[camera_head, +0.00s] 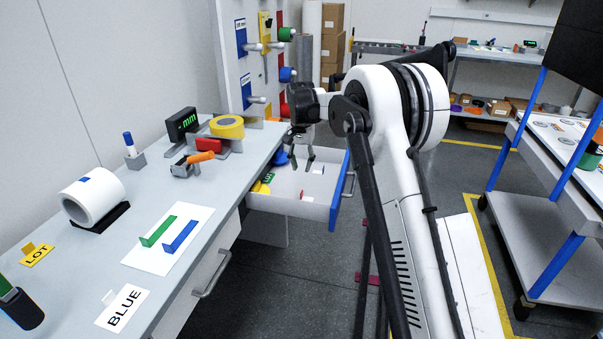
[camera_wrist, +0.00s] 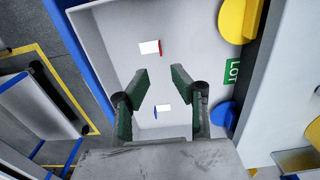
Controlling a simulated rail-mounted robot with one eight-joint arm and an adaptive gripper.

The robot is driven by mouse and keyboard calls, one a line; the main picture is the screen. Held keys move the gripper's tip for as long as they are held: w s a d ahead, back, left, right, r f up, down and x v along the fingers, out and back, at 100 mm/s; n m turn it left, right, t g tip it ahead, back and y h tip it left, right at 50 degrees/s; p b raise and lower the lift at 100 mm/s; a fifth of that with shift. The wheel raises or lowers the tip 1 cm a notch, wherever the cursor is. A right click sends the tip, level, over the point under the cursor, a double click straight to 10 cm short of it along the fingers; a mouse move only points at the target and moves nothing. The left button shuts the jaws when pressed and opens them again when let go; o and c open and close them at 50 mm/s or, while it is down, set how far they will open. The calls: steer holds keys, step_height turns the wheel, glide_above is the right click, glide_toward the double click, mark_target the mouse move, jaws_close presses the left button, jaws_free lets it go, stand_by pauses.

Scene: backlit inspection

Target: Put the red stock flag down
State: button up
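The red stock flag (camera_wrist: 160,48), a thin red piece with a white tab, is in the open drawer (camera_wrist: 110,55). The red piece also shows near the drawer's front in the head view (camera_head: 302,195); it looks upright, though it is small. My gripper (camera_wrist: 158,100) is open and empty above the drawer, its fingers well apart. In the head view my gripper (camera_head: 302,163) hangs over the drawer (camera_head: 290,207). The red flag is beyond the fingertips and apart from them in the wrist view. A blue flag (camera_wrist: 156,112) with a white tab shows between the fingers.
A green LOT tag (camera_wrist: 233,72) and yellow and blue round pieces (camera_wrist: 231,20) lie along one side of the drawer. The bench (camera_head: 150,205) beside it holds a white sheet with green and blue strips, a roll and tools. A blue-framed cart (camera_head: 560,185) stands right.

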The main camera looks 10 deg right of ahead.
steer(key=s+d+r+n+t, duration=0.1)
steer(key=s+r+t, duration=0.1)
steer(key=s+r, duration=0.8)
steer(key=s+r+n+t, duration=0.1)
steer(key=s+r+n, duration=0.1)
steer(key=s+r, duration=0.85)
steer(key=s+f+n+t, duration=0.1)
steer(key=s+f, duration=0.3)
steer(key=s, duration=1)
steer(key=s+d+f+n+t, duration=0.1)
steer(key=s+f+t, duration=0.2)
steer(key=s, duration=1.1)
step_height(320, 180, down, 2)
steer(key=shift+s, duration=0.1)
step_height(320, 180, up, 4)
steer(key=p, duration=0.4)
steer(key=shift+r, duration=0.2)
